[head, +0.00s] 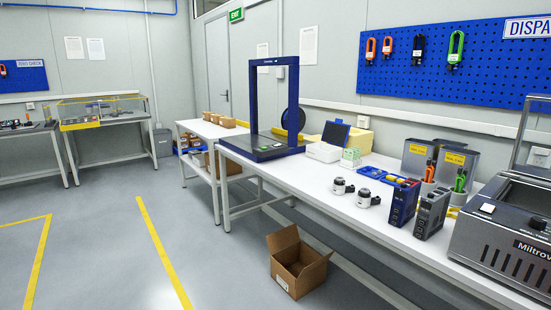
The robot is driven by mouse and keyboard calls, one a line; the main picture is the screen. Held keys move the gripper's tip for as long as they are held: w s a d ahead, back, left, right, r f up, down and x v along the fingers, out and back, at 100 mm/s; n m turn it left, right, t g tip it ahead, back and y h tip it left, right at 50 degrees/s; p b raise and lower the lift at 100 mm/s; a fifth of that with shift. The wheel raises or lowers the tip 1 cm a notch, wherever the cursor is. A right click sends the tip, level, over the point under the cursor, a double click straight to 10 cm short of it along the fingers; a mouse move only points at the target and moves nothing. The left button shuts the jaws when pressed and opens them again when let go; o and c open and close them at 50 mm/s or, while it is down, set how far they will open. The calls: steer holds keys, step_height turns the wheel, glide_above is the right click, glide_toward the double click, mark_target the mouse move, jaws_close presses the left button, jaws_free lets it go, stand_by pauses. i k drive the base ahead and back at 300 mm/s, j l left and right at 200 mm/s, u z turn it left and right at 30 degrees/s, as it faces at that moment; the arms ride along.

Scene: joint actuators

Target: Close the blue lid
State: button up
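A small white box (323,152) stands on the long white workbench, just right of the blue gantry frame. A dark blue lid (335,134) stands raised and tilted at the back of this box, so the lid looks open. The box's inside is too small to make out. My gripper is not in view.
The workbench (232,186) also bears a blue gantry frame (278,152), a green-and-white rack (350,158), two white-and-black parts (343,186), blue-and-black units (403,203) and a grey Miltro-marked machine (505,240). An open cardboard box (297,265) sits on the floor. The floor at left is clear.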

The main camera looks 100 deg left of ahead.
mark_target(336, 133)
steer(key=j+u, duration=0.15)
steer(key=u, duration=0.35)
steer(key=j+u, duration=0.15)
steer(key=u, duration=0.3)
steer(key=j+u, duration=0.2)
steer(key=u, duration=0.3)
steer(key=j+u, duration=0.15)
steer(key=u, duration=0.35)
steer(key=i+j+u, duration=0.45)
steer(key=j, duration=0.15)
steer(key=i+j+u, duration=0.5)
steer(key=i+j, duration=0.1)
steer(key=j, duration=0.45)
